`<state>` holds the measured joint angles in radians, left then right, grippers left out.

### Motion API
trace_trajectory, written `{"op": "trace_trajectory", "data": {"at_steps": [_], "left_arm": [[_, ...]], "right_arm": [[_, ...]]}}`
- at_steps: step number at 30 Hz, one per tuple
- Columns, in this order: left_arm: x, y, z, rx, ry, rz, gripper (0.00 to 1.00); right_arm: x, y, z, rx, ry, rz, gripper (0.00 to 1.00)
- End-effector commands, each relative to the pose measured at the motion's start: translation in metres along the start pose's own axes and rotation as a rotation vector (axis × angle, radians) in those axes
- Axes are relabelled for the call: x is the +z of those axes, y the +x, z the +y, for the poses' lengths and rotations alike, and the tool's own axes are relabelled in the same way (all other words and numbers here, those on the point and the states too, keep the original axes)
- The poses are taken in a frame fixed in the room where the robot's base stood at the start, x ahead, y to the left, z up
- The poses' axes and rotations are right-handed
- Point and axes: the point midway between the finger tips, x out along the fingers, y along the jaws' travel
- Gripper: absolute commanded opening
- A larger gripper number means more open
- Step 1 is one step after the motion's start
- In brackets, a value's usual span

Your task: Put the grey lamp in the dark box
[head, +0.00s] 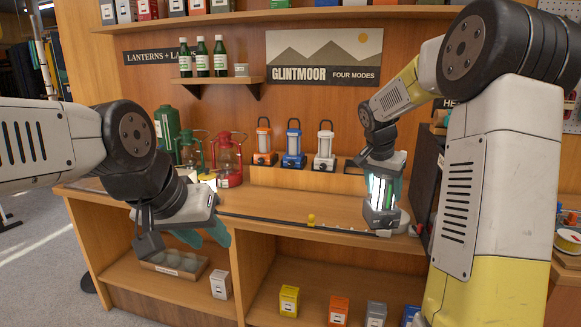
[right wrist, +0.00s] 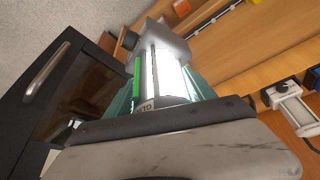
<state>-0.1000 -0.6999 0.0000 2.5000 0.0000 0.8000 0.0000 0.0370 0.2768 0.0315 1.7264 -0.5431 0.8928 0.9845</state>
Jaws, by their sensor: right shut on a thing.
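A grey lamp (head: 380,218) with a brightly lit tube is held upright by my right gripper (head: 384,188), just above or at the right part of the counter; I cannot tell if its base touches. In the right wrist view the lamp (right wrist: 168,75) shows its glowing tube and a green strip between the teal fingers. A dark box (head: 425,172) stands to the right of it, partly hidden by my right arm. In the right wrist view the box (right wrist: 45,85) shows a metal handle. My left gripper (head: 202,238) seems open and empty in front of the counter's left part.
Orange (head: 263,145), blue (head: 293,147) and silver-white (head: 325,148) lamps stand on a riser behind the counter (head: 285,205). A small yellow object (head: 311,220) lies near the front edge. Small boxes fill the shelf below.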

Motion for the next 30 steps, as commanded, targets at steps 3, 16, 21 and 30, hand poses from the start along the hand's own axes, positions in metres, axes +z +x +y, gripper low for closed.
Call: {"op": "trace_trajectory", "data": {"at_steps": [3, 16, 21, 30], "left_arm": [[0.0, 0.0, 0.0, 0.0, 0.0, 0.0, 0.4], [0.0, 0.0, 0.0, 0.0, 0.0, 0.0, 0.4], [0.0, 0.0, 0.0, 0.0, 0.0, 0.0, 0.4], [0.0, 0.0, 0.0, 0.0, 0.0, 0.0, 0.4]], "right_arm": [[0.025, 0.028, -0.01, -0.047, -0.121, -0.005, 0.0], [0.155, 0.104, -0.04, -0.256, -0.618, -0.002, 0.0], [0.175, 0.111, -0.041, -0.278, -0.671, -0.002, 0.0], [0.211, 0.138, -0.026, -0.282, -0.678, -0.018, 0.0]]}}
